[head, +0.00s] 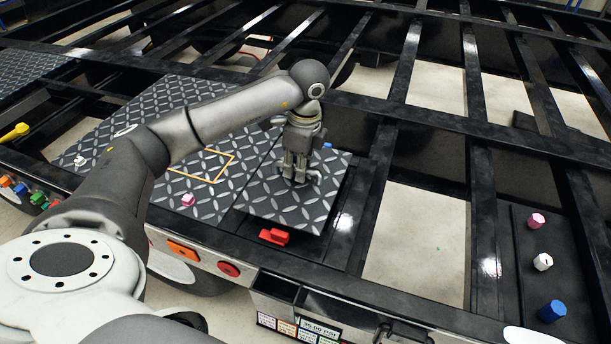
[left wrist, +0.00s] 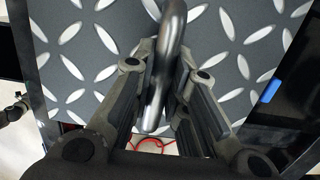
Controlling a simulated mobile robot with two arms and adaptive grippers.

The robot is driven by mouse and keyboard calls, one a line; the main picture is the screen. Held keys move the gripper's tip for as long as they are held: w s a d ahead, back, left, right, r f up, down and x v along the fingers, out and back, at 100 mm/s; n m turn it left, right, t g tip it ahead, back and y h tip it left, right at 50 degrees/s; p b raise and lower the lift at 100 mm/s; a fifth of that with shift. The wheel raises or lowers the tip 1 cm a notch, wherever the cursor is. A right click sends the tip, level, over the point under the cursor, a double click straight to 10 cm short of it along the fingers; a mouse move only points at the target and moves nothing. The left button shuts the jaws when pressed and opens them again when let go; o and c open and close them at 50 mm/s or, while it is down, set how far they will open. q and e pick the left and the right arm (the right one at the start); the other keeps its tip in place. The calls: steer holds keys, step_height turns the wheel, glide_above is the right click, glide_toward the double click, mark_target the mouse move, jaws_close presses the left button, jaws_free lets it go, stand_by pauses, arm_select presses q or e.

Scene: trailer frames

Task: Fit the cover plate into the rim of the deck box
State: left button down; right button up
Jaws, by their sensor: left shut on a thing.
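The cover plate (head: 262,193) is a dark square with a silver diamond tread, set between the larger tread plate and a black frame beam. My left gripper (head: 298,178) is over its middle, with its fingers shut on the plate's metal handle. In the left wrist view, the curved handle (left wrist: 166,65) stands between the fingers, and the plate (left wrist: 90,45) fills the upper part. A red latch-like part (head: 273,237) lies at the plate's near edge.
A larger tread plate (head: 130,125) with a yellow outline adjoins on the left. Black beams and open bays lie to the right. Pink (head: 536,220), white (head: 542,262) and blue (head: 552,311) knobs sit on a dark panel at far right.

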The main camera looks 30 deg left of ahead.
mark_target(305, 182)
arm_select(q)
steer(key=shift+w+d+f, duration=0.3)
steer(key=shift+w+f, duration=0.4)
steer(key=shift+f, duration=0.2)
steer(key=f, duration=0.1)
steer(key=f+p, duration=0.1)
steer(key=f, duration=0.1)
steer(key=shift+w+d+f+p, duration=0.15)
steer(key=shift+w+f+p, duration=0.15)
steer(key=shift+p, duration=0.1)
steer(key=shift+s, duration=0.1)
steer(key=shift+f, duration=0.35)
steer(key=c, duration=1.4)
jaws_free()
steer(key=shift+c, duration=0.2)
steer(key=shift+r, duration=0.1)
